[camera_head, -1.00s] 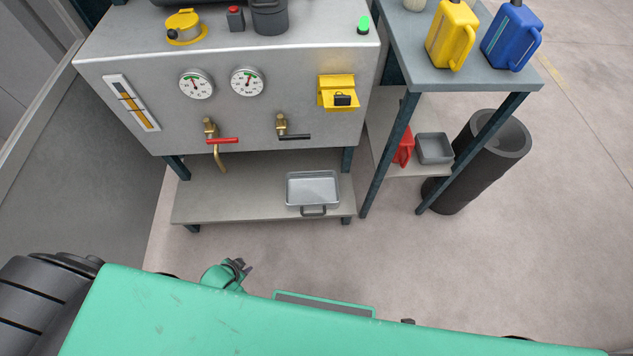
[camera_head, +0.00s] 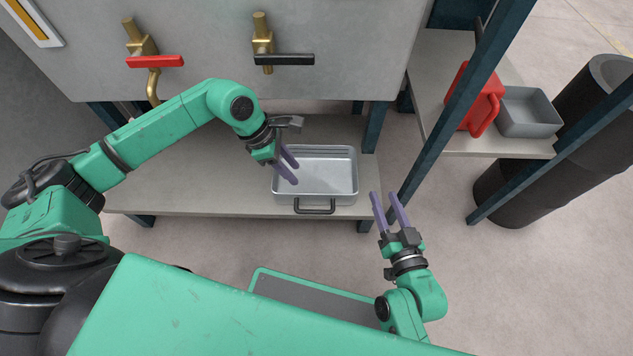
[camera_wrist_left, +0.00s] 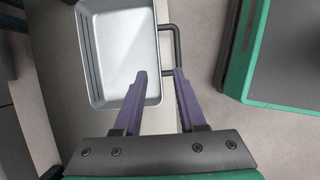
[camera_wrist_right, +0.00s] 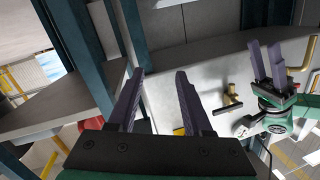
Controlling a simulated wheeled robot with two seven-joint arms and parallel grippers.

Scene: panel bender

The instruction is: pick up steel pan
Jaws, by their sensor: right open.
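The steel pan (camera_head: 330,180), a shallow light-grey rectangular pan with a dark front handle (camera_head: 315,210), sits on the low shelf under the panel. It also shows in the left wrist view (camera_wrist_left: 110,45). My left gripper (camera_head: 294,168) is open and empty, with its purple fingers over the pan's left part in the head view. In the left wrist view one fingertip overlaps the pan's edge and the other is near the handle; contact cannot be told. My right gripper (camera_head: 384,194) is open and empty, right of the pan and in front of the shelf.
The low shelf (camera_head: 180,190) is clear left of the pan. Above it are a red-lever valve (camera_head: 155,62) and a black-lever valve (camera_head: 283,59). Right are table legs (camera_head: 460,110), a red container (camera_head: 482,100), a grey bin (camera_head: 530,115) and a dark cylinder (camera_head: 510,195).

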